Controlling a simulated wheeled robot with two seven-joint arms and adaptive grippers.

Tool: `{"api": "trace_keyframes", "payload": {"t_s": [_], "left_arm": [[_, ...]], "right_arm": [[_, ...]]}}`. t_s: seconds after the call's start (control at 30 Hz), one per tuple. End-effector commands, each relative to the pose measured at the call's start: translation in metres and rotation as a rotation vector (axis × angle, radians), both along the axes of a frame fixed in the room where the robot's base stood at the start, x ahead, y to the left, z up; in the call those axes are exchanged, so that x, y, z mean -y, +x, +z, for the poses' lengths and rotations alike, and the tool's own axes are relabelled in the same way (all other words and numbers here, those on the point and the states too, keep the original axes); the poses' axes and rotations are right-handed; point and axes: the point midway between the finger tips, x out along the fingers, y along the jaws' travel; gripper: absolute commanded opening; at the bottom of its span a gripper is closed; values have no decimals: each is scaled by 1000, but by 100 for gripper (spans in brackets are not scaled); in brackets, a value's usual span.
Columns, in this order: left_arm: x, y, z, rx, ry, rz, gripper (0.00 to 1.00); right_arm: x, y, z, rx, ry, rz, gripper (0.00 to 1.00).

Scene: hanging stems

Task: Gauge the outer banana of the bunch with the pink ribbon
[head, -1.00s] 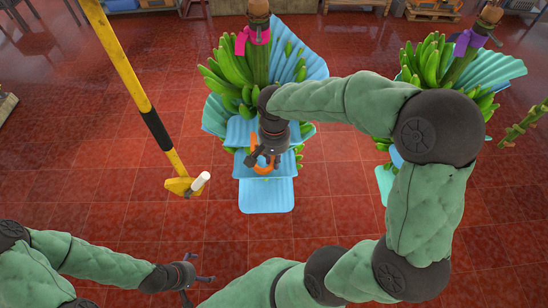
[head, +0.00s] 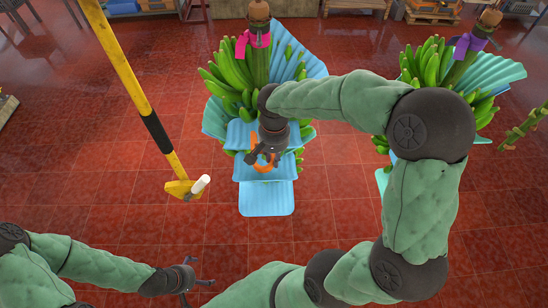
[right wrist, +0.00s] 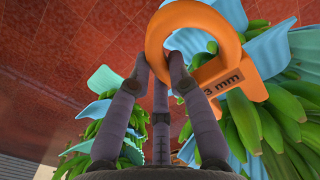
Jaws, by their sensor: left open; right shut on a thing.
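The bunch with the pink ribbon (head: 253,42) hangs at the top middle of the head view, its green bananas (head: 228,68) interleaved with light blue sheets (head: 267,199). My right gripper (head: 262,155) is in front of its lower part, shut on an orange gauge (head: 264,166). In the right wrist view the gauge (right wrist: 247,73) is a ring with a forked end and a marking ending in "3 mm". Green bananas (right wrist: 243,120) lie close to its fork; I cannot tell if they touch. My left gripper (head: 196,280) is open and empty at the lower left, away from the bunch.
A second bunch with a purple ribbon (head: 470,41) hangs at the right. A yellow and black pole (head: 147,112) with a white cylinder (head: 200,187) at its lower end stands left of the pink-ribbon bunch. The red tiled floor (head: 110,190) is open at the left.

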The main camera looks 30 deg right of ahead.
Motion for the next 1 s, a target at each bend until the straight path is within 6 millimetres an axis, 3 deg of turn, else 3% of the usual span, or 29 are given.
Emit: {"api": "trace_keyframes", "payload": {"t_s": [1.0], "left_arm": [[0, 0, 0, 0, 0, 0, 100]], "right_arm": [[9, 15, 0, 1, 0, -1, 0]]}}
